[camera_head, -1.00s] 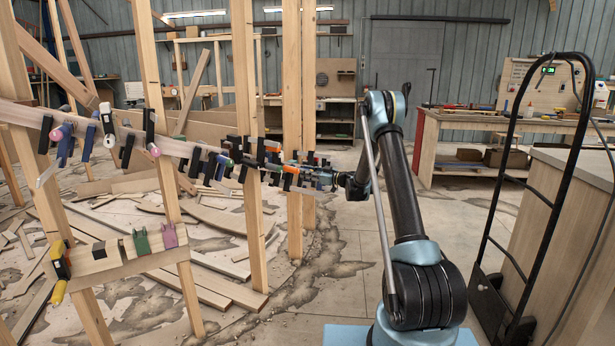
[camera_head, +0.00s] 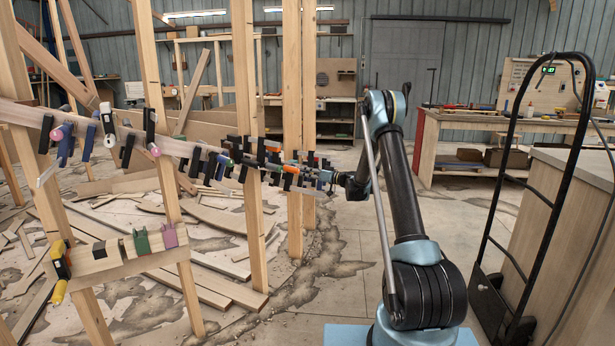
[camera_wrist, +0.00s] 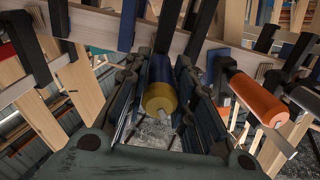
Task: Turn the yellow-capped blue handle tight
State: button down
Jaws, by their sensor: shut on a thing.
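The yellow-capped blue handle (camera_wrist: 160,88) is in the middle of the wrist view, its yellow cap toward the camera. My gripper (camera_wrist: 160,96) is shut on it, with one dark finger along each side. In the head view my gripper (camera_head: 328,177) is at the far end of the clamp row, at the curved wooden stringer (camera_head: 205,147). The handle is too small and crowded by other clamps to make out there.
An orange-handled clamp (camera_wrist: 258,100) sits close to the right of my gripper, with black clamp bars around. Wooden posts (camera_head: 247,130) stand along the stringer. A hand truck (camera_head: 520,200) and a workbench (camera_head: 480,125) are on the right.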

jog(key=shift+w+d, duration=0.1)
jog(key=shift+w, duration=0.1)
jog(key=c, duration=1.3)
grip_release()
jog(key=shift+c, duration=0.2)
jog(key=shift+s, duration=0.1)
jog(key=v, duration=1.2)
